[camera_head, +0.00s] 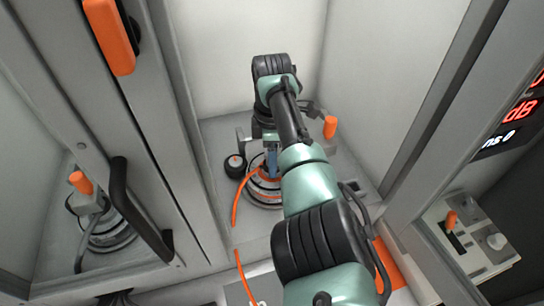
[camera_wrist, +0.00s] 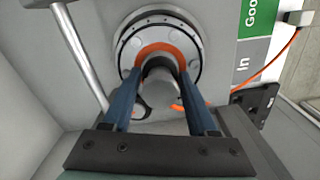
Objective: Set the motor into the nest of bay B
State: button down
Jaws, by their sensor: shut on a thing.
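The motor (camera_wrist: 185,45) is a pale round disc with small bolt holes and an orange ring around its grey central hub. In the wrist view, my gripper (camera_wrist: 160,85) has its two blue fingers on either side of that hub, shut on it. In the head view, the motor (camera_head: 263,190) shows as stacked rings with orange bands below my gripper (camera_head: 270,160), inside the middle bay. My arm hides part of it. An orange cable (camera_head: 238,205) runs beside it toward the front. I cannot tell whether the motor rests fully in a nest beneath it.
An orange-handled clamp (camera_head: 330,127) stands right of the motor, and a black knob (camera_head: 236,165) left. Bay walls close in on both sides. A control box (camera_head: 465,240) stands far right. Labels (camera_wrist: 252,60) show beside the motor.

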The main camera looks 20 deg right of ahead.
jog(key=shift+w+r, duration=0.1)
jog(key=shift+r, duration=0.15)
jog(key=shift+c, duration=0.5)
grip_release()
jog(key=shift+s+f, duration=0.2)
jog(key=shift+f, duration=0.1)
notch_tip(320, 180, up, 13)
jog(key=b, duration=0.1)
jog(key=shift+r, duration=0.2)
jog(key=shift+w, duration=0.1)
